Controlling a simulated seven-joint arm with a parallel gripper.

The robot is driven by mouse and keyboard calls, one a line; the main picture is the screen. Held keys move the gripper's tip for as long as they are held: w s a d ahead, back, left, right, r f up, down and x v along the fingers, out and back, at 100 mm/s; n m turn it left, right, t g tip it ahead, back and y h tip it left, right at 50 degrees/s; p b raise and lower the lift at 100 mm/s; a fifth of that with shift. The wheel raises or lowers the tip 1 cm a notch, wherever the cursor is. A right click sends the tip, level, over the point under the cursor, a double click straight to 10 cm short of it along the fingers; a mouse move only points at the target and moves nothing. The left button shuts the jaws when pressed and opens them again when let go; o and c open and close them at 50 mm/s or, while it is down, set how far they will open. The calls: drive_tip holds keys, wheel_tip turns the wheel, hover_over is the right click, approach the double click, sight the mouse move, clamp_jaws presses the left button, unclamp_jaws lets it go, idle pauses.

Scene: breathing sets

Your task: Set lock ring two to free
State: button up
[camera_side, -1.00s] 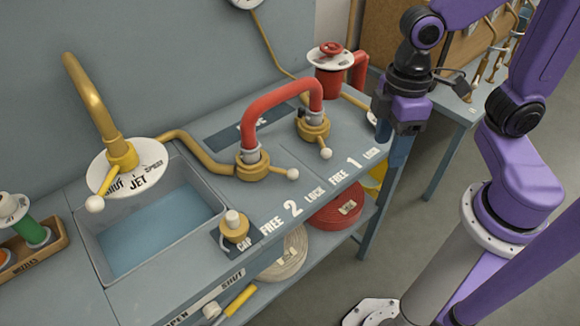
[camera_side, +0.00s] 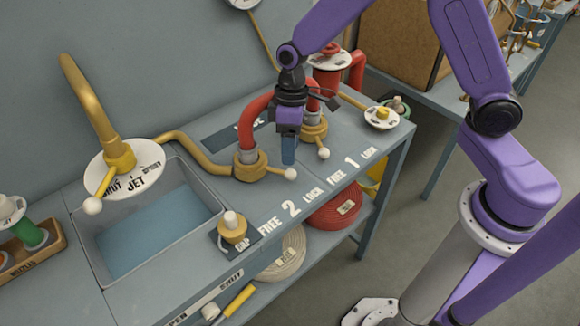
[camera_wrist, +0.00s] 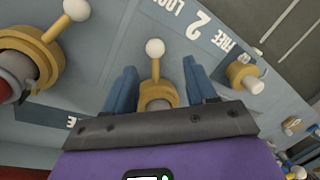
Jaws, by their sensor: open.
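Lock ring two (camera_side: 246,168) is a brass collar at the near end of the red hose pipe (camera_side: 252,108). Its lever ends in a white ball (camera_side: 290,174) and points right, toward the LOCK side of the "FREE 2 LOCK" marking (camera_side: 291,208). My gripper (camera_side: 288,157) hangs above the bench near that ball, fingers pointing down. In the wrist view, my open gripper (camera_wrist: 160,78) has one blue finger on each side of the lever, whose white ball (camera_wrist: 155,48) shows between them. Whether the fingers are down at lever height is unclear. My gripper's body hides most of the collar there.
Lock ring one (camera_side: 313,130), with its own ball lever, stands close behind my gripper. The brass cap (camera_side: 233,227) is at the front edge. A sink (camera_side: 145,230) with a brass spout (camera_side: 85,100) is at left. The front strip of bench is otherwise clear.

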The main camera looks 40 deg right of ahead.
sight(290, 170)
drive_tip(key=f, duration=0.6)
drive_tip(key=shift+s+a+f, duration=0.2)
drive_tip(key=shift+f, duration=0.2)
clamp_jaws()
